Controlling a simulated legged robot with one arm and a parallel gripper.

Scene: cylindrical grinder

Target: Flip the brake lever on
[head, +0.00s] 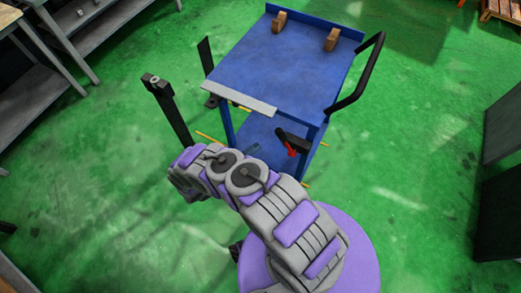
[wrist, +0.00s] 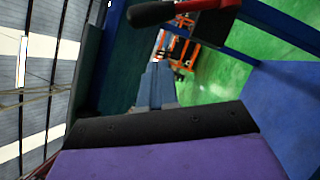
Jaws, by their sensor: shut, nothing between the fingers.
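The brake lever (head: 291,143), black with a red part, is on the front right of the blue cart (head: 285,65), just below its top. In the wrist view the lever (wrist: 152,13) crosses the top edge, its black grip to the left and its red part to the right. My gripper (wrist: 158,72) is shut and empty, its blue-grey fingers below the lever in that picture and apart from it.
The cart has a black push handle (head: 362,80) on its right and two brown blocks (head: 332,39) at the back of its top. A black upright bar (head: 168,108) stands to its left. Grey shelves (head: 35,100) are at far left.

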